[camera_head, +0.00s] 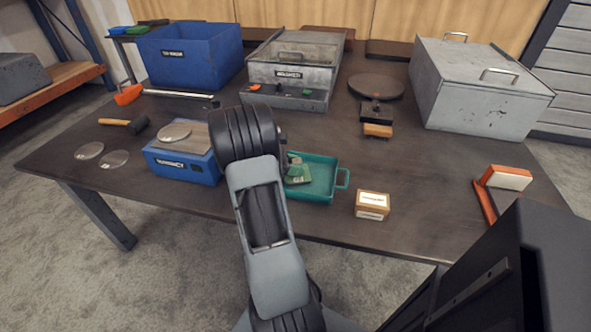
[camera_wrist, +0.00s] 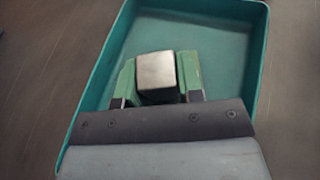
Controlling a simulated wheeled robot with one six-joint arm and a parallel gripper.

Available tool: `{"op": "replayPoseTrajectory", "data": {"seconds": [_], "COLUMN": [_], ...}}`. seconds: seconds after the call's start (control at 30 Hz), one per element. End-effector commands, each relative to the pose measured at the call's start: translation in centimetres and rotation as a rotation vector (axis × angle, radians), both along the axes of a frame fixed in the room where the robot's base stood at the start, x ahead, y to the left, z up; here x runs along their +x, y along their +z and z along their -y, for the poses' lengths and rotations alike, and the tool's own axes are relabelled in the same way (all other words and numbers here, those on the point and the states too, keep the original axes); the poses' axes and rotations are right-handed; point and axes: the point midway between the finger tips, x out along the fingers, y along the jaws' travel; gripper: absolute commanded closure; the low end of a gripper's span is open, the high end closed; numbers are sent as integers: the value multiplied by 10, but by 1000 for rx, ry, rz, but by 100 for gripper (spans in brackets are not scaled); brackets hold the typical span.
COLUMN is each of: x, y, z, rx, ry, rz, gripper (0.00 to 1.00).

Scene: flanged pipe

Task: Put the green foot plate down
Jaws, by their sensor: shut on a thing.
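The green foot plate (camera_head: 298,174) shows in the head view at the left part of a teal tray (camera_head: 325,180), partly hidden by my arm. In the wrist view, green parts (camera_wrist: 189,76) stand on both sides of a pale metal block (camera_wrist: 156,71), over or in the tray. My gripper (camera_wrist: 157,98) is shut on the green foot plate, its dark fingers at the near side. I cannot tell whether the plate touches the tray floor. The far part of the tray floor is bare.
A blue box (camera_head: 185,166) stands left of my arm and a small cardboard box (camera_head: 372,205) right of the tray. A black-and-wood block (camera_head: 377,120) and a round dark disc (camera_head: 376,86) lie behind.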

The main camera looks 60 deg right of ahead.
Motion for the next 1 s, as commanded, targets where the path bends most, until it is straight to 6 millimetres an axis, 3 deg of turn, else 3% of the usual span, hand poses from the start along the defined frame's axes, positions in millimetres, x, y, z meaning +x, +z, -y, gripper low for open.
{"op": "replayPoseTrajectory", "data": {"seconds": [0.5,0.53,0.77,1.0], "x": [0,0,0,0], "y": [-10,-11,-11,-10], "z": [0,0,0,0], "rx": [-3,0,0,0], "ry": [1,1,1,1], "rz": [0,0,0,0], "gripper": [100,63,41,41]}}
